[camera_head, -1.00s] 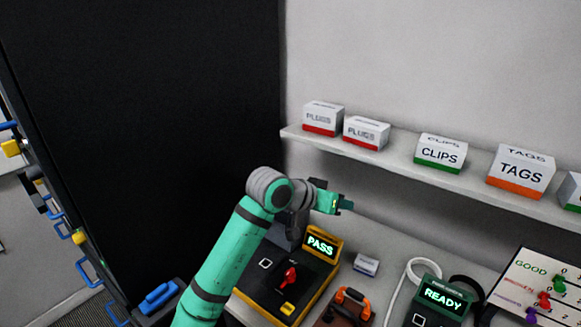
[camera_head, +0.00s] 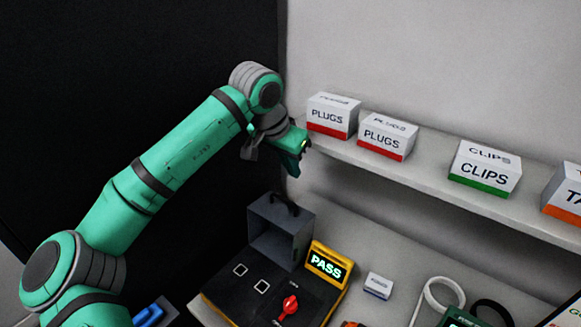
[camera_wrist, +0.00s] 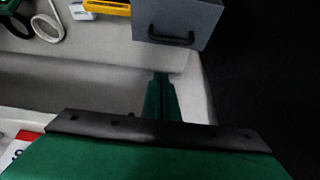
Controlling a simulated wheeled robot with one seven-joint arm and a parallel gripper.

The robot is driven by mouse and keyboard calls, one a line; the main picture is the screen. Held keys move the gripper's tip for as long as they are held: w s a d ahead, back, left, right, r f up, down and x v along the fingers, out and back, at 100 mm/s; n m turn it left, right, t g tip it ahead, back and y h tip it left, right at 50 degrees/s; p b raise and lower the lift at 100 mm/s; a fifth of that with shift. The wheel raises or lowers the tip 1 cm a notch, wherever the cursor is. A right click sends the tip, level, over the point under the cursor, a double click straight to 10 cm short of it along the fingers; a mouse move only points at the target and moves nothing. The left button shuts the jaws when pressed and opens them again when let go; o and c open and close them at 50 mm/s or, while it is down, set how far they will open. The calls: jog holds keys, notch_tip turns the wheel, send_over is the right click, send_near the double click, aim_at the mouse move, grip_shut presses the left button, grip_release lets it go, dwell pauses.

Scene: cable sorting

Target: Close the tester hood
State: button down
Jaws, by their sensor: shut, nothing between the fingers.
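The tester (camera_head: 262,289) is a black and yellow unit with a lit PASS display (camera_head: 326,266) and a red knob. Its grey hood (camera_head: 281,229) stands raised at the back of the tester, with a dark handle (camera_head: 286,203) on its top. The hood (camera_wrist: 180,20) and its handle (camera_wrist: 168,37) also show at the top of the wrist view. My gripper (camera_head: 296,165) is above and behind the hood, near the end of the shelf, apart from the handle. In the wrist view my gripper's fingers (camera_wrist: 162,95) are together and empty.
A shelf (camera_head: 425,192) with PLUGS, CLIPS and other boxes runs along the wall just right of my gripper. A small box (camera_head: 378,285) and a white cable loop (camera_head: 436,295) lie right of the tester. A dark panel (camera_head: 130,60) stands at the left.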

send_over(290, 209)
jog(key=w+d, duration=0.2)
jog(key=w, duration=0.1)
notch_tip(290, 209, down, 6)
jog(key=shift+s+a+f, duration=0.2)
jog(key=shift+s+a, duration=0.3)
jog(key=shift+s, duration=0.1)
jog(key=shift+s+a+f, duration=0.2)
jog(key=shift+s+a, duration=0.25)
jog(key=shift+s, duration=0.1)
jog(key=shift+s+a, duration=0.1)
jog(key=shift+s, duration=0.2)
